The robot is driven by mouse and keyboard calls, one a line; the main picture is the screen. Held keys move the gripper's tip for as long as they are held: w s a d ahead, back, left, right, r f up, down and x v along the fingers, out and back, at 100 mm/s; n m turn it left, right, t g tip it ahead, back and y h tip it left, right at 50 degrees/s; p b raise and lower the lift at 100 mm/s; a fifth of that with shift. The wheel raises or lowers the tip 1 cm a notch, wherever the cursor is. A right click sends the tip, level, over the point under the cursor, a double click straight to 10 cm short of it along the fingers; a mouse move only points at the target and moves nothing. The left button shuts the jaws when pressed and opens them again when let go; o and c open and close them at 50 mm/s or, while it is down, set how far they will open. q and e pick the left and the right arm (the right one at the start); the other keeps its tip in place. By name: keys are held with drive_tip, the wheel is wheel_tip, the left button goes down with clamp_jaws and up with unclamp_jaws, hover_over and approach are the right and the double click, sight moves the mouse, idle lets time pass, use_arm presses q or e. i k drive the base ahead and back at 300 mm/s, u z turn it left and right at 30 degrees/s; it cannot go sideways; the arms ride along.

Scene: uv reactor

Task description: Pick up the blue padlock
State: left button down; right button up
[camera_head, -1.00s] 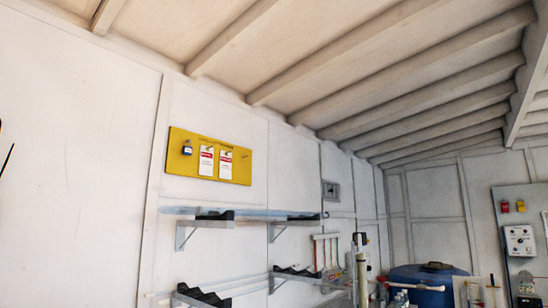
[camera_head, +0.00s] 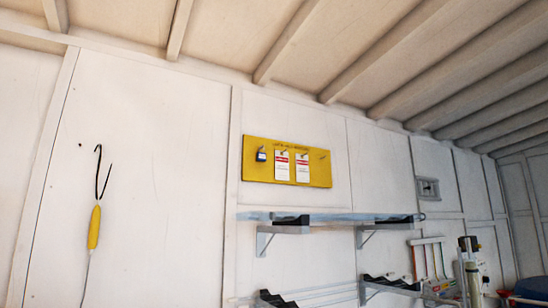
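The blue padlock (camera_head: 261,156) hangs at the left end of a yellow board (camera_head: 318,172) high on the white wall. Two white and red tags (camera_head: 281,165) hang beside it on the same board. Neither of my grippers is in view.
Below the board, shelves (camera_head: 330,217) on metal brackets stick out from the wall. A yellow-handled hook tool (camera_head: 94,227) with a cable hangs on the wall at left. A small grey box (camera_head: 428,189) is on the wall at right.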

sight(260, 156)
drive_tip(key=z, duration=2.1)
drive_tip(key=i, duration=1.2)
drive_tip(key=u, duration=3.35)
